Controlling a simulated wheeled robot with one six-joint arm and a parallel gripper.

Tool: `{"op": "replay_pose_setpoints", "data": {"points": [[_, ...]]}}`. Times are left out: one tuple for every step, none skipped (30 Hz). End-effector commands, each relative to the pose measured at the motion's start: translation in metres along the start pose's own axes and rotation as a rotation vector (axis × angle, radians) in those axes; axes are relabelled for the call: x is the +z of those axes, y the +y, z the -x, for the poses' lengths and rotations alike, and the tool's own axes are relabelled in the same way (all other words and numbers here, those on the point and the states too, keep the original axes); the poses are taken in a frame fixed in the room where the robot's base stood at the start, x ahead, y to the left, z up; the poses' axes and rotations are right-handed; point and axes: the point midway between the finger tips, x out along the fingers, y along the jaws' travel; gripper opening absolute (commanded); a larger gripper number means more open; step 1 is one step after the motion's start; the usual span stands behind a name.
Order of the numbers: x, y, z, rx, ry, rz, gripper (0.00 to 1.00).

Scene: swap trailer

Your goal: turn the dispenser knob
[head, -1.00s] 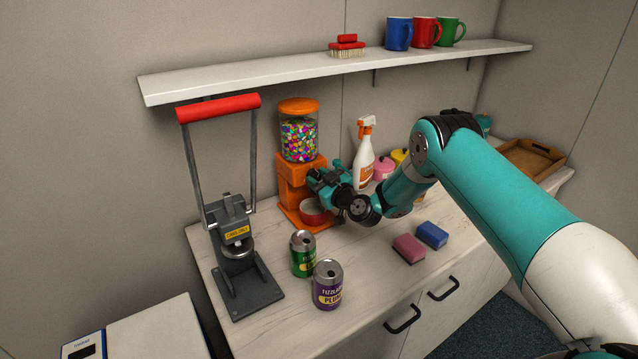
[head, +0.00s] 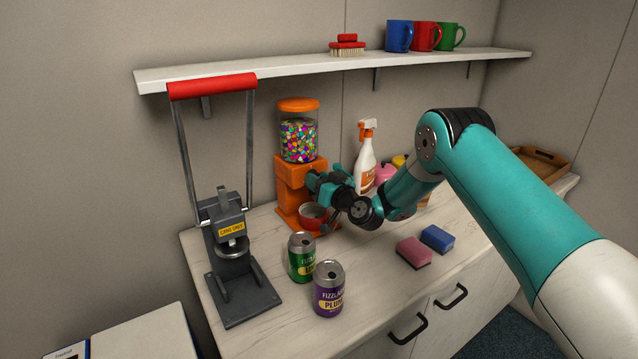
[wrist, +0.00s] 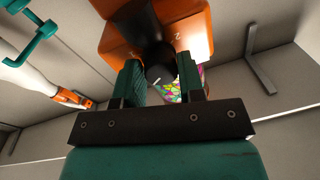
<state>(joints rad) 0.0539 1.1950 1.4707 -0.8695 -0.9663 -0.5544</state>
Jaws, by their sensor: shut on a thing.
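The orange candy dispenser (head: 292,172) stands on the counter against the wall, with an orange lid and a clear globe of coloured candy (head: 299,139). A red bowl (head: 311,214) sits at its base. My gripper (head: 316,183) is at the front of the dispenser body in the head view, and it hides the knob there. In the wrist view, the dark knob (wrist: 159,73) lies between the two teal fingers of my gripper (wrist: 160,86), which are shut on it. The orange dispenser face (wrist: 188,35) is right behind it, and some candy shows below.
A grey can press (head: 232,255) with a red handle stands left. A green can (head: 301,258) and a purple can (head: 328,290) stand in front. A spray bottle (head: 366,165) is behind my wrist. Pink (head: 413,252) and blue (head: 437,238) sponges lie right. A shelf (head: 300,67) runs above.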

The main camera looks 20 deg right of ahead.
Motion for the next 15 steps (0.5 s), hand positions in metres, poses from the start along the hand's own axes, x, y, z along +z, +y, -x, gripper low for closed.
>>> {"op": "replay_pose_setpoints", "data": {"points": [[0.0005,0.0,0.0003,0.0,-0.001,-0.001,0.12],[0.0004,0.0,0.0003,0.0,-0.001,-0.001,0.12],[0.0004,0.0,0.0003,0.0,-0.001,-0.001,0.12],[0.0004,0.0001,0.0003,0.0,-0.001,-0.001,0.12],[0.0004,0.0,0.0003,0.0,-0.001,-0.001,0.12],[0.0004,0.0001,0.0003,0.0,-0.001,0.0,0.12],[0.0004,0.0001,0.0003,0.0,-0.001,0.0,0.12],[0.0004,0.0001,0.0003,0.0,-0.001,0.0,0.12],[0.0004,0.0001,0.0003,0.0,-0.001,0.0,0.43],[0.0003,0.0001,0.0003,0.0,-0.001,0.0,0.5],[0.0003,0.0001,0.0003,0.0,-0.001,0.0,0.57],[0.0003,0.0001,0.0003,0.0,-0.001,0.0,0.61],[0.0003,0.0001,0.0002,0.0,-0.001,0.0,0.61],[0.0003,0.0001,0.0002,0.0,-0.001,0.0,0.61],[0.0002,0.0001,0.0002,0.0,-0.001,0.0,0.61]]}}
